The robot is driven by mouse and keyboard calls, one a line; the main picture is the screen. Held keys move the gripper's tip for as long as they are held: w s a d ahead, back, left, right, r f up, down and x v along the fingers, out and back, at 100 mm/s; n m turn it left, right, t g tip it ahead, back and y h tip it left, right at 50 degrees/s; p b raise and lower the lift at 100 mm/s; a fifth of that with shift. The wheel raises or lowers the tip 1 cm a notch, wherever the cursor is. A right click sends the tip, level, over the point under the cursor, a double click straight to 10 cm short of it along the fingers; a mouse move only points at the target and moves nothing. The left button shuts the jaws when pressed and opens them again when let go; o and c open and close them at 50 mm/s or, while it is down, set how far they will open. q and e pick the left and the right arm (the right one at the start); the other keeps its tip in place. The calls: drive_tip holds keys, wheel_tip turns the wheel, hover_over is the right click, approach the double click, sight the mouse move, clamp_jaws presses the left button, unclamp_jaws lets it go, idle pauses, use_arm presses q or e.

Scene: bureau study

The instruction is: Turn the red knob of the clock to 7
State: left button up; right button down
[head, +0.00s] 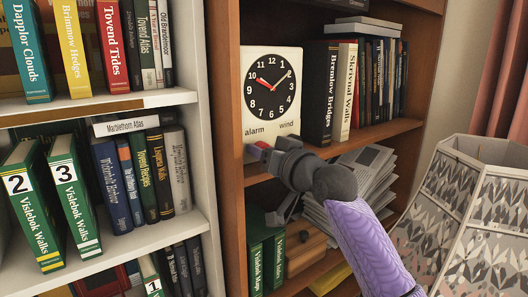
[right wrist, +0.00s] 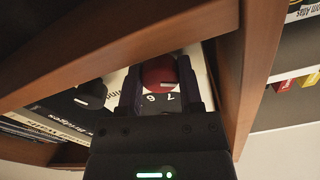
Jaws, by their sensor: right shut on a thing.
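The clock (head: 250,112) stands on a shelf of the brown bookcase, with a white face plate, a black dial and the words "alarm" and "wind" below. In the right wrist view its red knob (right wrist: 158,70) sits between the fingers of my right gripper (right wrist: 160,80), which is shut on it. A white mark on the knob's lower right edge points close to the digit 7; a 6 shows left of it. Other digits are hidden by the gripper. In the head view my right gripper (head: 260,150) covers the clock's lower edge. My left gripper is not in view.
A black knob (right wrist: 90,95) sits beside the red one. Black and white books (head: 318,92) stand right of the clock. The bookcase's side panel (head: 226,100) is close on the left. Papers (head: 365,175) lie below, and a patterned lampshade (head: 470,210) stands at right.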

drive_tip(key=n, duration=0.4)
drive_tip(key=shift+n, duration=0.4)
drive_tip(key=n, duration=0.3)
drive_tip(key=shift+n+p, duration=0.3)
drive_tip(key=n+p, duration=0.1)
drive_tip(key=n, duration=0.2)
drive_tip(key=shift+r+n, duration=0.1)
drive_tip(key=shift+n, duration=0.2)
drive_tip(key=shift+n+p, duration=1.6)
drive_tip(key=shift+n, duration=1)
drive_tip(key=shift+c, duration=1.3)
unclamp_jaws()
drive_tip(key=shift+f, duration=0.3)
